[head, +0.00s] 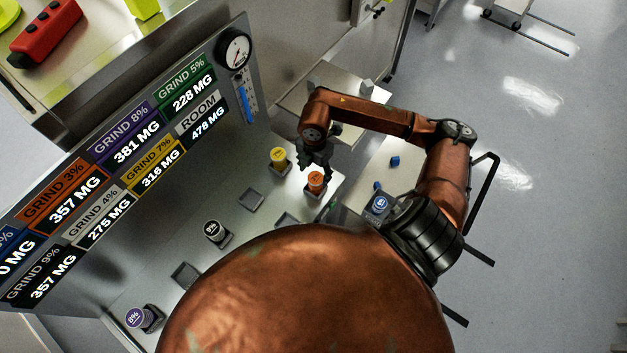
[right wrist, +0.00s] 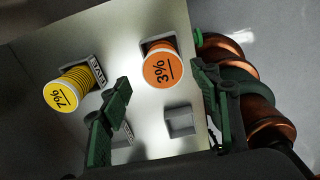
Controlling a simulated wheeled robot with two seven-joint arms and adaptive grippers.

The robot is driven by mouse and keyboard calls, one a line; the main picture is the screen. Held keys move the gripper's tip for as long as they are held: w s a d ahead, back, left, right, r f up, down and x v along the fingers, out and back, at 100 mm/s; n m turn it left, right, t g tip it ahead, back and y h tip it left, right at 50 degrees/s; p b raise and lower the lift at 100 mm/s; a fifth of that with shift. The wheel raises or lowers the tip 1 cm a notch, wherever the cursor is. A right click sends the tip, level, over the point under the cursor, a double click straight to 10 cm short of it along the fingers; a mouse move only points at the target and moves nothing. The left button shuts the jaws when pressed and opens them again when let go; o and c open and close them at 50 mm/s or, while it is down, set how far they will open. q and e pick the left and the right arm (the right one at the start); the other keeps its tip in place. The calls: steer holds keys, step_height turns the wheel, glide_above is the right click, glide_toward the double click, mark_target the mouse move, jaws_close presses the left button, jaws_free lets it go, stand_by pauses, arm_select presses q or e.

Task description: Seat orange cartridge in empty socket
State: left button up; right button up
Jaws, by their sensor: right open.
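The orange cartridge (head: 316,180), marked 3%, stands at a square socket on the metal bench; it also shows in the right wrist view (right wrist: 162,68). Its base is partly hidden, so I cannot tell how deep it sits. My right gripper (head: 317,162) is open just above and beside it; in the right wrist view its two green fingers (right wrist: 161,85) are apart with nothing between their tips. Empty square sockets show on the bench, one near the orange cartridge (right wrist: 181,122) and others further left (head: 251,199) (head: 185,275). My left gripper is not in view.
A yellow 7% cartridge (head: 278,157) stands beside the orange one. A black-topped cartridge (head: 214,231) and a purple 8% one (head: 138,317) stand further left. A blue-topped cartridge (head: 379,204) is near my right arm. A label panel (head: 130,150) with a gauge (head: 234,50) rises behind.

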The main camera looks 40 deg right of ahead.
mark_target(316, 177)
step_height(316, 177, down, 6)
steer(key=shift+s+d+f+p, duration=0.1)
steer(key=shift+s+d+p, duration=0.05)
steer(key=shift+p, duration=0.8)
steer(key=shift+f, duration=0.6)
steer(key=shift+c, duration=0.4)
steer(key=c, duration=1.4)
steer(key=shift+r, duration=0.1)
